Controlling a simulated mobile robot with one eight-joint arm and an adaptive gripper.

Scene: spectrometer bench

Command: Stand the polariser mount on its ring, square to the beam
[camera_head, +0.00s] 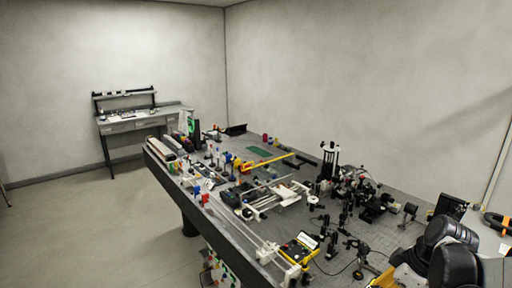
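I cannot pick out the polariser mount or its ring with certainty. Many small black optics mounts (375,208) stand close together on the right half of the grey bench (285,226), too small to tell apart. Some small black posts also stand nearer the front, by a yellow meter. Black and yellow parts of my arm fill the lower right corner and hide that end of the bench.
The yellow meter (299,246) sits near the bench's front edge, with a dark cable beside it. A white-framed stage (277,198) lies mid-bench. Coloured small items crowd the left end. A side desk (135,124) stands by the far wall. The floor (100,225) at left is clear.

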